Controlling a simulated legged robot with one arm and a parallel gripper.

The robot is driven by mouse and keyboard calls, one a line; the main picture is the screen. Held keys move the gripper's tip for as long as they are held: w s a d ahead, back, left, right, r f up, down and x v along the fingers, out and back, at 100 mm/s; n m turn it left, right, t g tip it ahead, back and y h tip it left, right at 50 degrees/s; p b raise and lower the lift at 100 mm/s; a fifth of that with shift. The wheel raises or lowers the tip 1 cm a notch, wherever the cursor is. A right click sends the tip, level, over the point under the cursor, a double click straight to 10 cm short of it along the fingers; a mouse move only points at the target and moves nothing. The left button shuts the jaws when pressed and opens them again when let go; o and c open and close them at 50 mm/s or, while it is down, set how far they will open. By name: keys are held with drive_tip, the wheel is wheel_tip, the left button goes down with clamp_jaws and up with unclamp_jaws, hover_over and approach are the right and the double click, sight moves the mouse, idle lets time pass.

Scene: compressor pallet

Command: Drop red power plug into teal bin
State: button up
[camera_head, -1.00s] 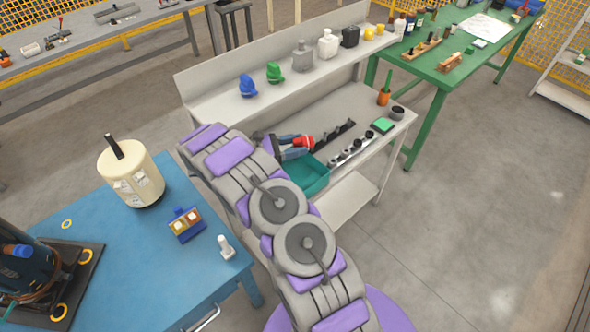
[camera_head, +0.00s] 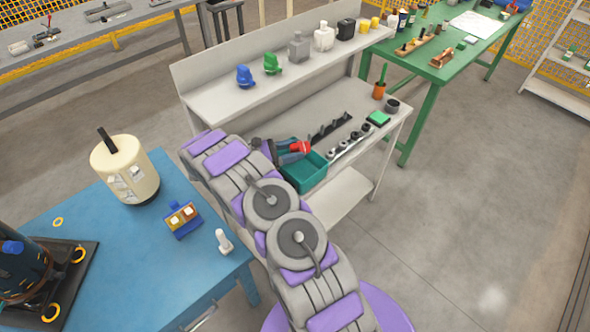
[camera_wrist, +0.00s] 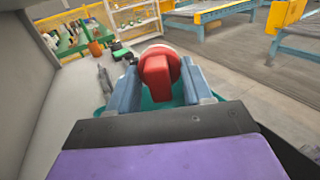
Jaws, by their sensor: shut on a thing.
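My gripper (camera_head: 295,152) is shut on the red power plug (camera_head: 303,147), with its fingers to either side of it. The plug also shows in the wrist view (camera_wrist: 157,68), between the two blue-grey fingers. In the head view the plug is over the bin's back part. In the wrist view, teal edges of the bin (camera_wrist: 150,102) show below and around the fingers. My gripper hides much of the bin's inside.
The grey bench (camera_head: 340,115) holds a row of black sockets, a green block (camera_head: 378,117) and an orange cup (camera_head: 380,88) right of the bin. Its upper shelf carries several bottles and blue and green parts. A blue table (camera_head: 90,230) stands at left.

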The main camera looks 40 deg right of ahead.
drive_tip(key=o, duration=1)
drive_tip(key=shift+d, duration=0.25)
drive_tip(key=o, duration=0.5)
drive_tip(key=shift+d+f, duration=0.25)
drive_tip(key=shift+d, duration=0.6)
drive_tip(key=shift+a+r, duration=0.2)
drive_tip(key=shift+a, duration=0.75)
drive_tip(key=shift+p+v, duration=1.25)
drive_tip(key=shift+v, duration=7)
drive_tip(key=shift+w+d, duration=0.15)
drive_tip(key=shift+d, duration=0.15)
drive_tip(key=shift+w+a, duration=0.1)
